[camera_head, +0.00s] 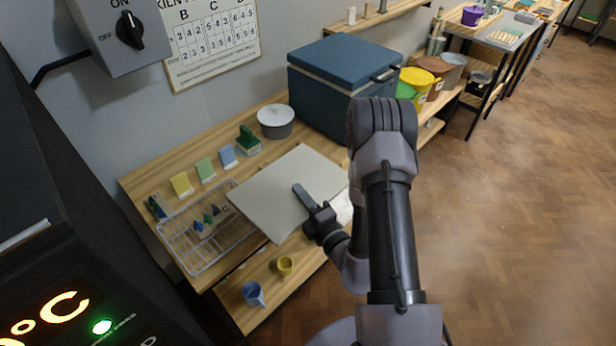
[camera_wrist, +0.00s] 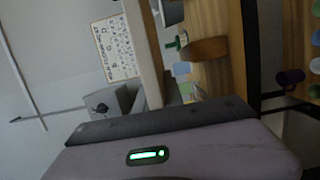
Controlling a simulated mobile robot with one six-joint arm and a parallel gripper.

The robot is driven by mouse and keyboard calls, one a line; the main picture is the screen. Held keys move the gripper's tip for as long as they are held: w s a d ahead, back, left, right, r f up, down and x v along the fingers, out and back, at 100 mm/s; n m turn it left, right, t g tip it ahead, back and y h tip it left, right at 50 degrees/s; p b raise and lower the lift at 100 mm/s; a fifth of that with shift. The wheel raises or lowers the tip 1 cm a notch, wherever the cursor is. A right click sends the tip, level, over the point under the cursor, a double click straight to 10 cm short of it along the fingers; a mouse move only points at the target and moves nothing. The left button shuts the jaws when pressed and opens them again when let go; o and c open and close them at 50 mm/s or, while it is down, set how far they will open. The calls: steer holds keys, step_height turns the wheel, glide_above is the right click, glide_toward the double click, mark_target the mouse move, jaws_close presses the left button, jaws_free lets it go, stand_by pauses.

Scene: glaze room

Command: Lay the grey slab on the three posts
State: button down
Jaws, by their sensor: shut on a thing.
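The grey slab (camera_head: 265,195) is a broad, pale, flat plate over the right part of the wooden table in the head view. My gripper (camera_head: 304,194) is shut on its near right part, with one dark finger lying across the top face. The slab looks about level; its exact height above the table is hard to tell. Small blue, green and grey upright pieces (camera_head: 207,219), perhaps the three posts, stand on the wire rack (camera_head: 182,256) left of the slab. They are too small to tell apart. In the wrist view, my fingertips are not clear.
Yellow (camera_head: 182,184), green (camera_head: 205,170) and blue (camera_head: 228,156) blocks line the table's back. A blue jug (camera_head: 253,294) and yellow cup (camera_head: 285,265) sit on the lower shelf.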

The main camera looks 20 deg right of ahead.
mark_target(275, 209)
steer(key=shift+s+a+r+b, duration=0.15)
steer(key=shift+s+a+b, duration=0.35)
steer(key=shift+s+a, duration=0.65)
steer(key=a+n+y, duration=0.1)
steer(key=y, duration=0.1)
steer(key=a+n+g+y+b, duration=0.1)
steer(key=a+y, duration=0.1)
steer(key=w+a+n+y+b, duration=0.1)
steer(key=n+y, duration=0.1)
steer(key=shift+a+r+g, duration=0.3)
steer(key=shift+a+r, duration=0.05)
steer(key=shift+s+a+f+n+g+y, duration=0.15)
steer(key=shift+a+n+g+y, duration=0.15)
steer(key=shift+y, duration=0.2)
